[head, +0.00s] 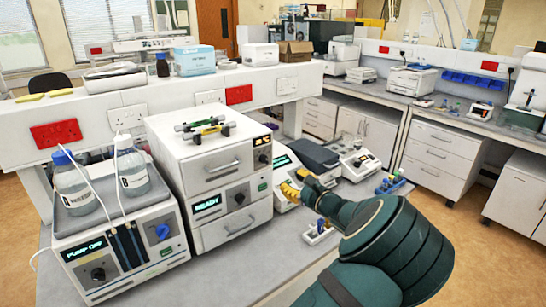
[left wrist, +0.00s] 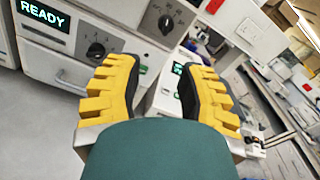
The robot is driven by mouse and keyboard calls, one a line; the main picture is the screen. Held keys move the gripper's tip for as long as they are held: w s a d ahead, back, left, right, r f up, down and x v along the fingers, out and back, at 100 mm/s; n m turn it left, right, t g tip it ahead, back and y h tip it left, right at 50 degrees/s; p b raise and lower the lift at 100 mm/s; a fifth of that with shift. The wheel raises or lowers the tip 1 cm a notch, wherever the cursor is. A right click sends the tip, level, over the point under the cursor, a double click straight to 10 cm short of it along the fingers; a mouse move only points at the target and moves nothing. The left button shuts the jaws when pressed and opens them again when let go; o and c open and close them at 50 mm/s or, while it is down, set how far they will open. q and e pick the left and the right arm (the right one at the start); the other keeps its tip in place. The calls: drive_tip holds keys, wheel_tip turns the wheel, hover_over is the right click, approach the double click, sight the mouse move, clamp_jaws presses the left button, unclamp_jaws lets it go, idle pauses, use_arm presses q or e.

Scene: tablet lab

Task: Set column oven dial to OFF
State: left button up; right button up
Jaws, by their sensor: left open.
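A white stacked instrument has two dials on its front; I cannot read which part is labelled column oven. The upper module (head: 208,166) has a small lit display and a black upper dial (head: 262,158), seen larger with marks around it in the left wrist view (left wrist: 165,22). The lower module has a READY display (head: 207,206) and a black lower dial (head: 239,197), also in the left wrist view (left wrist: 97,50). The dial settings are too small to read. My left gripper (head: 297,186), with yellow fingers, is open and empty, right of the stack and apart from both dials. My right gripper is out of view.
A pump unit (head: 116,251) with bottles on top stands left of the stack. A balance-like device (head: 352,158) and a small rack (head: 318,234) are near my left arm. Bare bench lies in front of the stack.

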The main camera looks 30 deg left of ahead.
sight(267, 160)
use_arm(q)
drive_tip(key=x, duration=0.9)
drive_tip(key=r+p+x, duration=0.1)
drive_tip(key=x, duration=0.3)
drive_tip(key=shift+w+a, duration=0.15)
drive_tip(key=shift+w, duration=0.25)
clamp_jaws()
